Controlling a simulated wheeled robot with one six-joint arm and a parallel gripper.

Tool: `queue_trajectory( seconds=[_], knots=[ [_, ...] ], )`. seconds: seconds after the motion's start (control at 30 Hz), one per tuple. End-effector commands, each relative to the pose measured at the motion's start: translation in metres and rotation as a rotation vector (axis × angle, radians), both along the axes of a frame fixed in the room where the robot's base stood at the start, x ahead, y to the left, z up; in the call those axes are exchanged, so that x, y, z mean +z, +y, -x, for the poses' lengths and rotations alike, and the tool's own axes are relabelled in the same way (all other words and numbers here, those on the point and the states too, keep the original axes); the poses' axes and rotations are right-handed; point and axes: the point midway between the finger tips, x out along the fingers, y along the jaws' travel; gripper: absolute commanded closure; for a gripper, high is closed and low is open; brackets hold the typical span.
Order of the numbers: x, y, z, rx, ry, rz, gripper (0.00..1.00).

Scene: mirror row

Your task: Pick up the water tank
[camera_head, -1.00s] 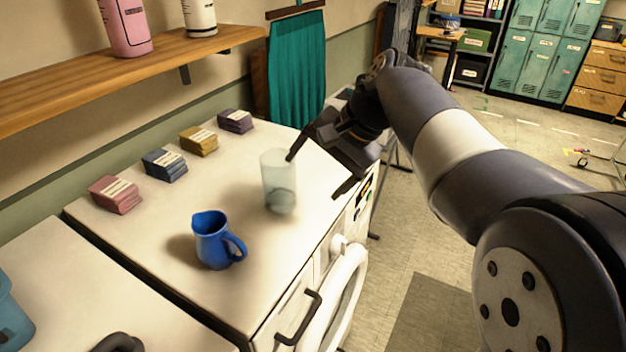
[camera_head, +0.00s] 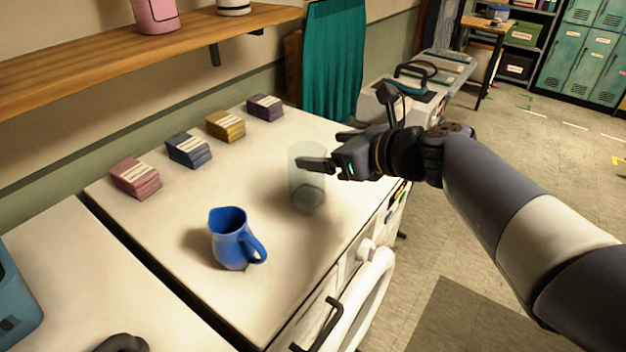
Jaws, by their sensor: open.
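A clear, pale cylindrical container (camera_head: 306,190), which looks like the water tank, stands upright on the white worktop (camera_head: 200,240). My gripper (camera_head: 318,149) is open and roughly level, pointing left at the container's upper part. One dark finger overlaps the container's upper part in the picture, and the other finger shows just beyond its right edge. I cannot tell whether either finger touches it. A blue pitcher (camera_head: 231,240) stands in front and to the left of the container.
Red (camera_head: 135,178), blue (camera_head: 188,149), yellow (camera_head: 226,126) and purple (camera_head: 265,107) label-topped stacks line the back of the worktop. A wooden shelf (camera_head: 130,55) runs above. A teal cloth (camera_head: 333,70) hangs behind. Front worktop is mostly clear.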

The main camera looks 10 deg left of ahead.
Motion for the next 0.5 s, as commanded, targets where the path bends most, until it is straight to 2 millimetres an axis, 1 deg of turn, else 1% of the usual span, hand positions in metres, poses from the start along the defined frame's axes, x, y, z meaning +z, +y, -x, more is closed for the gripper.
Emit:
queue_trajectory(
  seconds=[0.03, 0.1, 0.27, 0.5],
  knots=[
    [-0.003, 0.007, -0.003, 0.004, 0.001, 0.001, 0.13],
    [-0.007, 0.013, -0.007, 0.003, 0.001, 0.002, 0.13],
    [-0.011, 0.022, -0.010, 0.003, 0.000, 0.001, 0.13],
    [-0.031, 0.049, -0.019, 0.004, 0.000, 0.003, 0.13]
  ],
)
